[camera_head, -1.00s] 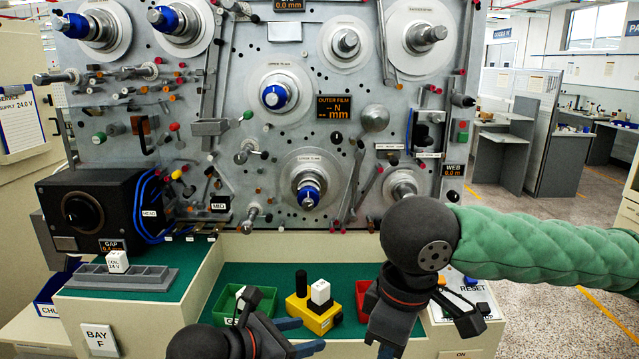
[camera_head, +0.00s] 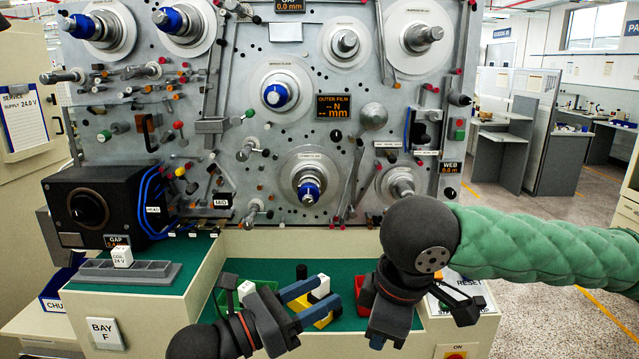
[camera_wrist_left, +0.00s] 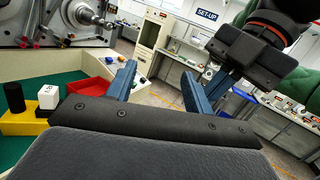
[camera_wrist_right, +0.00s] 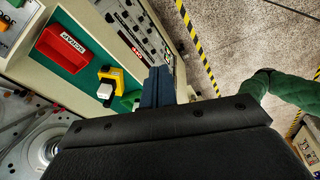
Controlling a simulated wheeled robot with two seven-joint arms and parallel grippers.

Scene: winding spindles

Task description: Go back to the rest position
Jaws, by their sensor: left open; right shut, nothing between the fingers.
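My left gripper (camera_head: 312,302) is at the bottom middle of the head view, over the front of the green work surface. Its blue fingers are apart and empty, and in the head view they partly cover the yellow holder and its white block. In the left wrist view the fingers (camera_wrist_left: 160,85) are spread with nothing between them. My right gripper (camera_head: 376,342) points down to the right of it, in front of the red bin. In the right wrist view its blue fingers (camera_wrist_right: 157,86) are together and empty.
A yellow holder (camera_wrist_right: 112,77) carries a white block (camera_wrist_right: 105,91) and a black peg (camera_wrist_left: 14,97). A red bin (camera_wrist_right: 62,48) stands beside it. The winding machine panel (camera_head: 230,110) with spindles rises behind. A white coil block (camera_head: 122,256) sits in a grey rack (camera_head: 150,270) at left.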

